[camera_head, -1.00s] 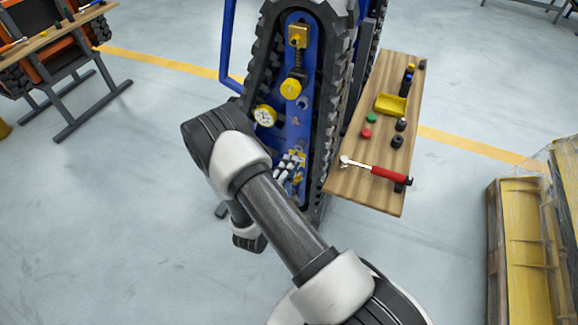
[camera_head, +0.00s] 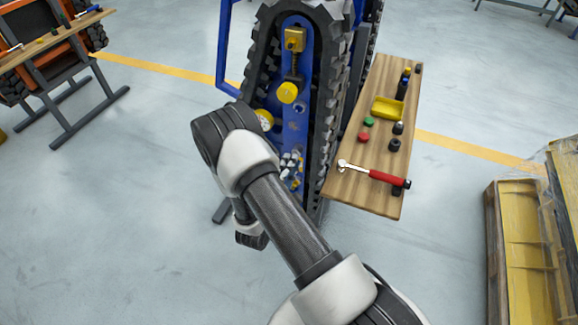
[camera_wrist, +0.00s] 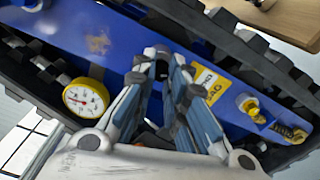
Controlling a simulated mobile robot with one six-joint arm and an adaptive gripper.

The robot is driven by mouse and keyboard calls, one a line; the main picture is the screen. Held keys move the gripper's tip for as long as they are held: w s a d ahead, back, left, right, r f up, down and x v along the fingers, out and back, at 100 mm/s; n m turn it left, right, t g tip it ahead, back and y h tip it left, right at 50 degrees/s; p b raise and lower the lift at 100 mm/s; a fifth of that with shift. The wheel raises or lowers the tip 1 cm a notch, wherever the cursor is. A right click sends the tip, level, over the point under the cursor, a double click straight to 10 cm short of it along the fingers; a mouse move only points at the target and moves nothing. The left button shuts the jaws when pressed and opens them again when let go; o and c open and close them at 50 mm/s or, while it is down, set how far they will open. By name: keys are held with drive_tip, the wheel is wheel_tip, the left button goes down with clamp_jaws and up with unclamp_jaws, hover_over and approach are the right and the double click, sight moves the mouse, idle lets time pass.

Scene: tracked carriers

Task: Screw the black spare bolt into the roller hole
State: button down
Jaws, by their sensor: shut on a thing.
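My gripper (camera_wrist: 163,68) reaches to the blue side beam (camera_wrist: 90,40) of the tracked carrier. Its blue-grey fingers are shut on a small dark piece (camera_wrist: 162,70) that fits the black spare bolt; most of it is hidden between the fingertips. The fingertips are at or very near the beam's face. The roller hole cannot be made out behind them. In the head view, my gripper (camera_head: 291,164) shows beside the lower part of the blue beam (camera_head: 297,118), inside the black track (camera_head: 328,95).
A round gauge (camera_wrist: 86,98) is left of my fingers; a yellow label (camera_wrist: 211,86) and a spring with yellow fittings (camera_wrist: 270,118) are to the right. The wooden bench (camera_head: 375,190) holds a red-handled ratchet (camera_head: 375,174), a yellow tray (camera_head: 388,107), caps and dark sockets.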

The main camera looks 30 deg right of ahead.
drive_tip(key=shift+w+d, duration=0.35)
drive_tip(key=shift+d, duration=0.05)
drive_tip(key=c, duration=1.5)
unclamp_jaws()
drive_tip(key=shift+c, duration=0.2)
drive_tip(key=shift+a, duration=0.1)
drive_tip(key=v, duration=1.2)
